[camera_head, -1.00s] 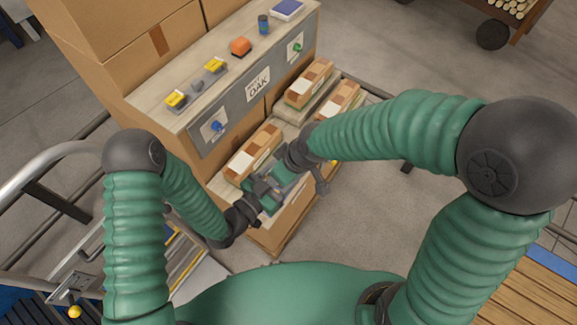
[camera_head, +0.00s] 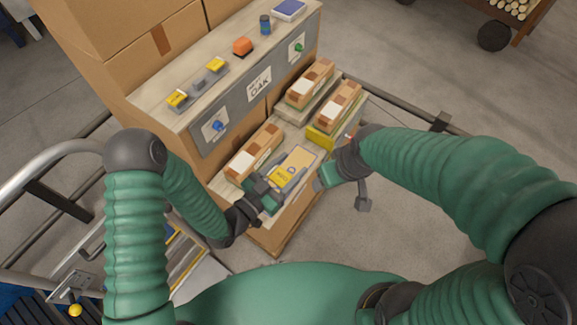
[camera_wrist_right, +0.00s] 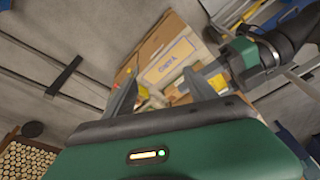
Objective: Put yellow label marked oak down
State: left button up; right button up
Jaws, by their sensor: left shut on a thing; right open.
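My left gripper (camera_head: 267,194) is shut on a small yellow label (camera_head: 281,179), held over the near shelf. The label carries dark marks too small to read surely. Behind it a yellow-outlined area (camera_head: 302,158) shows on the shelf; whether the label touches it, I cannot tell. My right gripper (camera_head: 322,184) is open and empty, just right of the label. In the right wrist view its open fingers (camera_wrist_right: 160,92) frame the yellow-outlined area (camera_wrist_right: 172,62), with the left gripper (camera_wrist_right: 222,78) at the right.
Wrapped wood bundles (camera_head: 254,153) lie beside the left gripper and farther back on the shelf. A grey panel (camera_head: 235,108) with an OAK sign stands behind.

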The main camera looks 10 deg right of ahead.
pick_arm(q)
jog(key=w+a+r+n+t+y, duration=0.1)
jog(key=a+n+y, duration=0.4)
jog(key=a, duration=0.8)
jog(key=w+a+r+n+t+y, duration=0.1)
jog(key=w+a+n+t+y, duration=0.3)
jog(key=a+y, duration=0.5)
jog(key=a+n+t, duration=0.1)
jog(key=a+t, duration=0.1)
jog(key=a, duration=0.3)
jog(key=shift+w+a+r, duration=0.15)
jog(key=shift+a+r, duration=0.05)
jog(key=shift+r, duration=0.2)
pick_arm(e)
jog(key=s+d+f+m, duration=0.2)
jog(key=f, duration=0.1)
jog(key=shift+d+f+h, duration=0.2)
jog(key=shift+d+h, duration=0.15)
jog(key=shift+h, duration=0.05)
pick_arm(q)
jog(key=shift+d, duration=0.1)
pick_arm(e)
jog(key=shift+w+d+f, duration=0.1)
jog(key=shift+d, duration=0.15)
jog(key=shift+a, duration=0.1)
